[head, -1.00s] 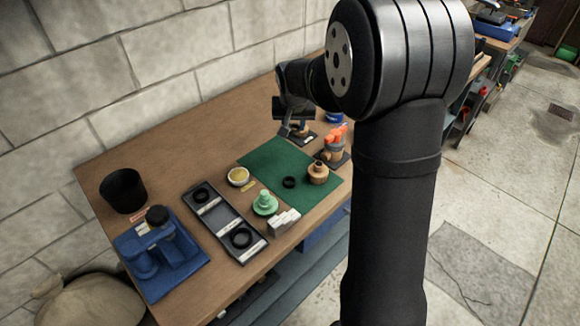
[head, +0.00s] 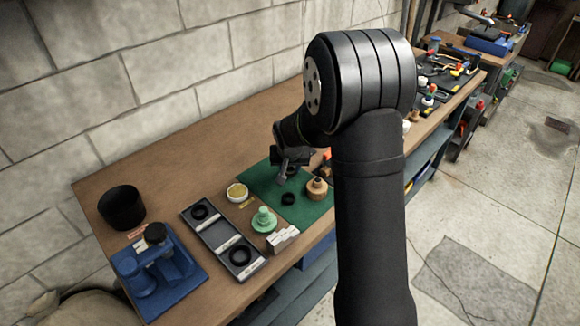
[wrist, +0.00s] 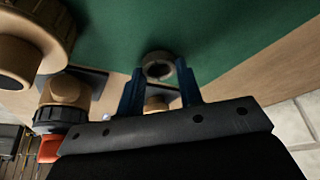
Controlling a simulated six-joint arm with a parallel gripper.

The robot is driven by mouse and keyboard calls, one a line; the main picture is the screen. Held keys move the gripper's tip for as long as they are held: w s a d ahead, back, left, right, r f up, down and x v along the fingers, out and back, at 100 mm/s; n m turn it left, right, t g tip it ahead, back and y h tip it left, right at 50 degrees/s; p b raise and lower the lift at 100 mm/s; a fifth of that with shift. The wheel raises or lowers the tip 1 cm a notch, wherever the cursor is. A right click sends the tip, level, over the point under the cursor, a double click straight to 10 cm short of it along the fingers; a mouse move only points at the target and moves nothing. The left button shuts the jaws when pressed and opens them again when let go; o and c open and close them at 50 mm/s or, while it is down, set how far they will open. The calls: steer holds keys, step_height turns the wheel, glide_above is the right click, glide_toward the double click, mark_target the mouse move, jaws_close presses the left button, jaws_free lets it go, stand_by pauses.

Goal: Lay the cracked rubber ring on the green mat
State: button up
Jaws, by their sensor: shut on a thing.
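My gripper (wrist: 160,73) has its two blue fingers shut on a small dark grey rubber ring (wrist: 158,62), held at the fingertips. No crack can be made out on it. In the head view my gripper (head: 282,181) hangs over the far part of the green mat (head: 259,182), and the held ring is too small to tell there. The green mat (wrist: 225,30) fills the top of the wrist view behind the ring.
A brass fitting (head: 317,188) stands on the mat, right of the black ring. A green fitting (head: 264,219), a round tin (head: 237,192) and white blocks (head: 282,239) stand near it. A grey tray (head: 219,237) holds black rings. A blue device (head: 155,268) and black cup (head: 122,206) stand left.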

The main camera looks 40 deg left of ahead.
steer(key=shift+f, duration=0.1)
steer(key=o, duration=0.9)
steer(key=shift+o, duration=0.2)
steer(key=v, duration=1.2)
steer(key=x, duration=1.2)
steer(key=shift+f, duration=0.1)
steer(key=shift+r, duration=0.2)
